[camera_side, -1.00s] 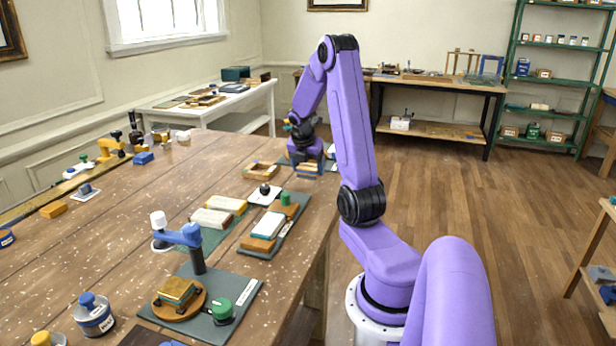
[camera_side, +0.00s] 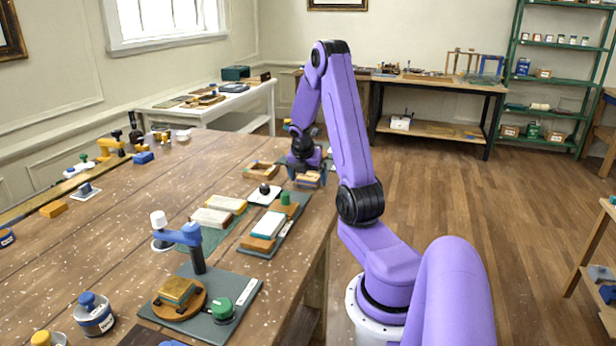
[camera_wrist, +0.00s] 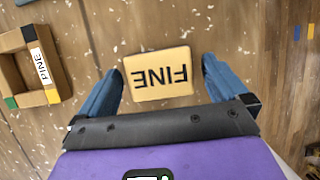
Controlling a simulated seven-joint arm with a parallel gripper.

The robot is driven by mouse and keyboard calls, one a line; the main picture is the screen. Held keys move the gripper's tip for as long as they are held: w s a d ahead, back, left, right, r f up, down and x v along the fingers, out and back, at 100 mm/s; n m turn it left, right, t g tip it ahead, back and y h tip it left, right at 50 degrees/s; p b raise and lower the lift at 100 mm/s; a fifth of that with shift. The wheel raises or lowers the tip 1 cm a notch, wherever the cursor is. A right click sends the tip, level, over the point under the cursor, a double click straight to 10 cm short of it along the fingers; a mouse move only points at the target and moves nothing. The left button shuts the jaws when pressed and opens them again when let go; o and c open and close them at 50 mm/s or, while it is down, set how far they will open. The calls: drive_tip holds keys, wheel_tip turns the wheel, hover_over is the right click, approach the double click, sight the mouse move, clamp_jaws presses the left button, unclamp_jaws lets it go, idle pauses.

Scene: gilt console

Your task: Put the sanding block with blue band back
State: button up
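A wooden block marked FINE (camera_wrist: 158,74) lies on the table between the fingers of my gripper (camera_wrist: 162,70) in the wrist view. The blue fingers are open, with a gap on each side of the block. No blue band shows on its visible top face. In the side view my gripper (camera_side: 307,176) is low at the far right edge of the table, partly hiding the block. An open wooden box labelled FINE (camera_wrist: 56,95) stands to the left in the wrist view, empty where seen. It also shows in the side view (camera_side: 252,175), left of my gripper.
A dark mat with blocks (camera_side: 248,253) and a white card with a black knob (camera_side: 264,194) lie nearer the camera. A green mat holds two more blocks (camera_side: 211,217). A blue-armed stand (camera_side: 190,235) rises nearer still. The table's right edge is close to my gripper.

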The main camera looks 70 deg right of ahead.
drive_tip(key=shift+r, duration=0.1)
drive_tip(key=v, duration=1.2)
drive_tip(key=w+a+f+m+t+y, duration=0.1)
drive_tip(key=w+a+y, duration=0.1)
drive_tip(key=a, duration=1.2)
drive_tip(key=w+a+m+t+y, duration=0.1)
drive_tip(key=w+a, duration=0.2)
drive_tip(key=a, duration=1)
drive_tip(key=s+a+f+m+g+y, duration=0.1)
drive_tip(key=s+a+m+y, duration=0.1)
drive_tip(key=s+a, duration=1.3)
drive_tip(key=shift+s+a+f+m+g, duration=0.15)
drive_tip(key=shift+s+f+m+g, duration=0.4)
drive_tip(key=shift+s, duration=1.4)
drive_tip(key=shift+r, duration=0.2)
